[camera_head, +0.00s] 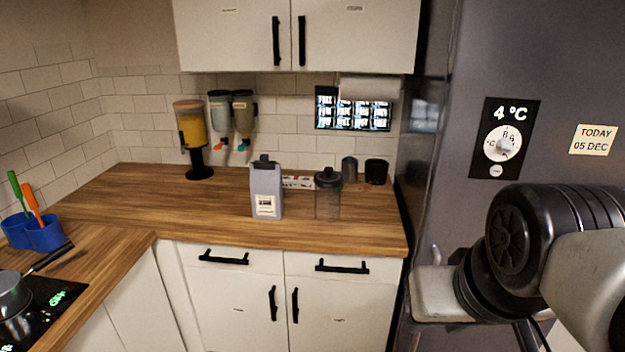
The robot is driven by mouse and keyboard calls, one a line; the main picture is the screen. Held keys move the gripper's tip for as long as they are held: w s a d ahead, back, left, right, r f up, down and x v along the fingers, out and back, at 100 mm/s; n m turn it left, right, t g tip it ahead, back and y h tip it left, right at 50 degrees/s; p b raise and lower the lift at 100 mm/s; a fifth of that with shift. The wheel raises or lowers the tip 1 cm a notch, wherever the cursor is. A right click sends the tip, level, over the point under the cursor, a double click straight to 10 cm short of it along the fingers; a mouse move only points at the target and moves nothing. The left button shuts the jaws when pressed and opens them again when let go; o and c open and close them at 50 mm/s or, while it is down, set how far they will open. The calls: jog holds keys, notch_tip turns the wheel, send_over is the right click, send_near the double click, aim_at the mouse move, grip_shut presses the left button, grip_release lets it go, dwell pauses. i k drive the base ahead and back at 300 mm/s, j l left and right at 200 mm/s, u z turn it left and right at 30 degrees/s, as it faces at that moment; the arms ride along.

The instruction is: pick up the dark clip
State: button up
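A grey-lilac bag (266,197) with a white label stands upright on the wooden counter. A small dark piece at its folded top (264,159) looks like the dark clip, but it is too small to be sure. My arm fills the lower right of the view, in front of the fridge and well apart from the bag. My gripper's fingers do not show.
A clear lidded container (328,196) stands just right of the bag, with a grey canister (349,169) and a black cup (376,171) behind. Dispensers (192,135) are at the back left. The wooden counter (180,210) is clear left of the bag. The grey fridge (450,150) bounds the right.

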aim_at(264, 162)
jog(key=i+j, duration=0.95)
jog(key=j, duration=0.15)
